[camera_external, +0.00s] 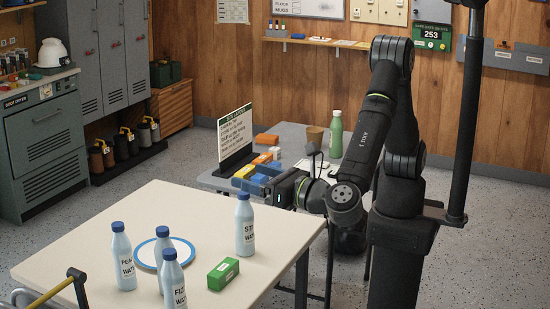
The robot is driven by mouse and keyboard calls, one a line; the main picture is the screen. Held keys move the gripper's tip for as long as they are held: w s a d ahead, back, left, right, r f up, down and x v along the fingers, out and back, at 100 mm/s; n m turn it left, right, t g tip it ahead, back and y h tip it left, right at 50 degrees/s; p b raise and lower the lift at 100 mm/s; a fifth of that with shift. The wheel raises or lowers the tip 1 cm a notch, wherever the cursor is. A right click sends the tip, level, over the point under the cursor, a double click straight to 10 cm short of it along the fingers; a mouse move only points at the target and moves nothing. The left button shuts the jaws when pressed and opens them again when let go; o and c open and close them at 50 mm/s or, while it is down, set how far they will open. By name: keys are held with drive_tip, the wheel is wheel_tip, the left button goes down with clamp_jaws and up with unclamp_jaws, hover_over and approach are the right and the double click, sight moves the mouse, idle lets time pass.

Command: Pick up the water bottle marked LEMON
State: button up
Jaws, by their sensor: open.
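Several pale blue water bottles with blue caps stand upright on the cream table. The left one (123,258) has a label starting "PEA" above "WATER". The front one (173,283) reads "FIZ" and "WATER". The one at the back right (245,226) reads "ST" and "WATER". A middle bottle (159,245) is partly hidden behind the front one and its label cannot be read. No visible label reads LEMON. My gripper (276,190) is open, to the right of and beyond the "ST" bottle, apart from all the bottles.
A blue-rimmed white plate (184,248) and a green box (223,273) lie on the cream table (80,224). A grey table (290,134) behind holds a sign (235,136), small boxes and a green bottle (336,134). The cream table's back left is clear.

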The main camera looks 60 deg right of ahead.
drive_tip(key=w+d+f+m+g+h, duration=0.1)
drive_tip(key=w+f+m+g+h, duration=0.2)
drive_tip(key=w+m+g+h, duration=0.5)
drive_tip(key=m+g+y, duration=0.9)
drive_tip(key=g, duration=0.2)
hover_over(162, 229)
drive_tip(key=f, duration=0.2)
wheel_tip(162, 229, down, 18)
drive_tip(key=shift+r, duration=0.15)
clamp_jaws()
